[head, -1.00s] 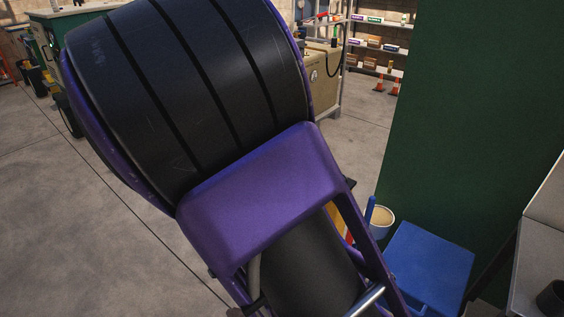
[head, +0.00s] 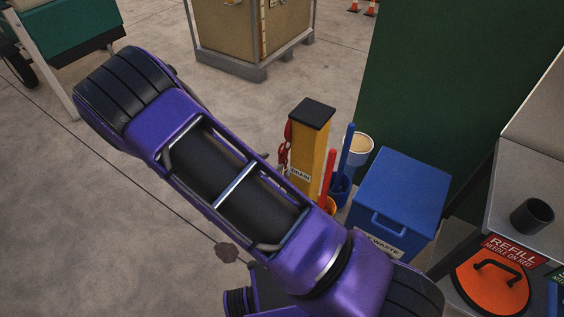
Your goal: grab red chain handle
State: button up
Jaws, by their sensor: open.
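A red, loop-shaped piece that looks like the red chain handle (head: 285,145) hangs at the left side of a yellow post (head: 309,150) with a dark top and a label reading DRAIN. It is small, and my arm passes just in front of and below it, so its lower end is hard to make out. My purple and black arm crosses the head view from the lower right to the upper left. I cannot see my gripper's fingers in this view.
A green wall (head: 450,80) is behind. An orange lid (head: 492,283) sits lower right. Open floor lies left.

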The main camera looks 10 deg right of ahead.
jog(key=x, duration=0.8)
jog(key=shift+s+d+f+b, duration=0.2)
jog(key=shift+d+f+b, duration=0.15)
jog(key=shift+f, duration=0.15)
grip_shut()
